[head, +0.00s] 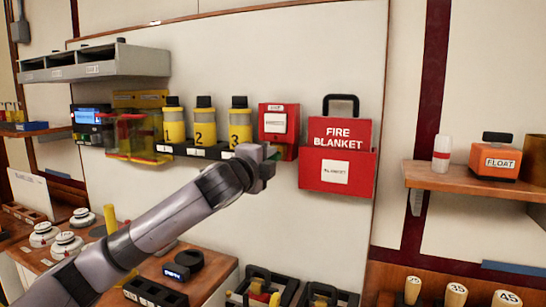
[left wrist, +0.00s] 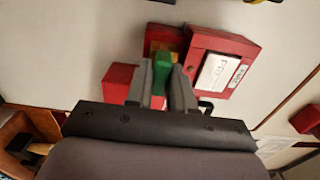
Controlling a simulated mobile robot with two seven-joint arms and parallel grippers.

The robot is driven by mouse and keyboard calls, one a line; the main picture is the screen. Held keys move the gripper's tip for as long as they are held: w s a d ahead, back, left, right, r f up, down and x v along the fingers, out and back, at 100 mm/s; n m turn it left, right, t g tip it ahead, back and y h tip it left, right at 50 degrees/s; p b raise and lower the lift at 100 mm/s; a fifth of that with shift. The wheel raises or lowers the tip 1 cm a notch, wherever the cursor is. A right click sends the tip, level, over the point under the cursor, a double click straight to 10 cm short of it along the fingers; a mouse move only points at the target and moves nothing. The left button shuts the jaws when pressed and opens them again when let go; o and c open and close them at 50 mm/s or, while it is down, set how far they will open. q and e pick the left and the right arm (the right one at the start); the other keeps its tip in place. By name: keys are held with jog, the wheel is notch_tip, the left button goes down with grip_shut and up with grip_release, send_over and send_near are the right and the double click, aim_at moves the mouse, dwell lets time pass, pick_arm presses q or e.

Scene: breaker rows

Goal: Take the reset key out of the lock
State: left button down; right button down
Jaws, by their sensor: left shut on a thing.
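A red wall box with a white plate (head: 279,122) hangs beside the fire blanket; it also shows in the left wrist view (left wrist: 222,70). My left gripper (head: 268,166) is at the lower edge of this box. In the left wrist view its two grey fingers (left wrist: 164,84) are closed on a green piece, which looks like the reset key (left wrist: 162,74). The green piece points toward a red and yellow part (left wrist: 166,46) beside the box. My right gripper is not in view.
The red fire blanket case (head: 338,157) is just right of my gripper. Yellow canisters (head: 205,128) stand on a narrow rack to the left. A wooden shelf (head: 480,180) with an orange FLOAT box (head: 496,157) is at the right. Equipment fills the benches below.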

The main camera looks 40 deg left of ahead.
pick_arm(q)
jog(key=shift+s, duration=0.15)
jog(key=shift+b+v, duration=0.85)
jog(key=shift+v, duration=1.45)
